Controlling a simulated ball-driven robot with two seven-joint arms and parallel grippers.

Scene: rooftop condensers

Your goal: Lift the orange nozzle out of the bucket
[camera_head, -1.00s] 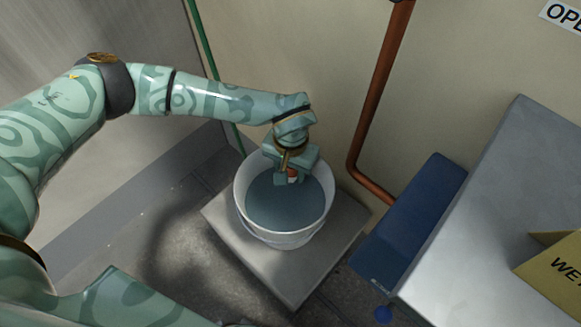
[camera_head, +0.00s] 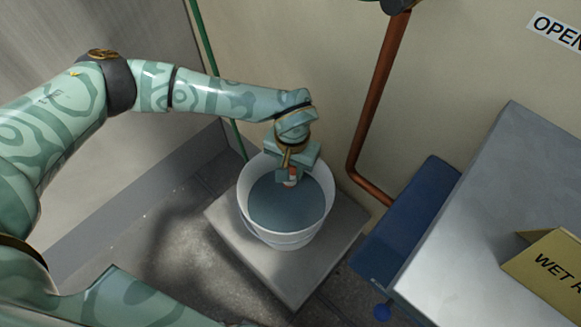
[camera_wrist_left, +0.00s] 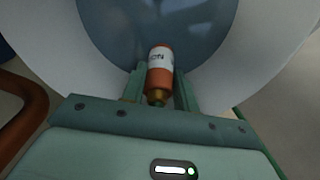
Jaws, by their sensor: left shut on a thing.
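The white bucket (camera_head: 243,195) stands on a grey slab and holds dark blue-grey water (camera_head: 275,208). My left gripper (camera_head: 289,177) reaches down into the bucket's far side and is shut on the orange nozzle (camera_head: 292,174). In the left wrist view the nozzle (camera_wrist_left: 159,68) sits between the two fingers (camera_wrist_left: 158,88); it is orange with a white lettered label and a brass-coloured end. The wrist view shows the water behind the nozzle. I cannot tell whether the nozzle's tip touches the water. My right gripper is not in view.
The grey slab (camera_head: 290,282) sits on the dark floor. A copper pipe (camera_head: 376,100) runs down the wall right of the bucket. A blue block (camera_head: 408,225) and a grey metal cabinet (camera_head: 490,200) with a yellow sign (camera_head: 550,268) stand at the right. A green pipe (camera_head: 204,40) is behind my arm.

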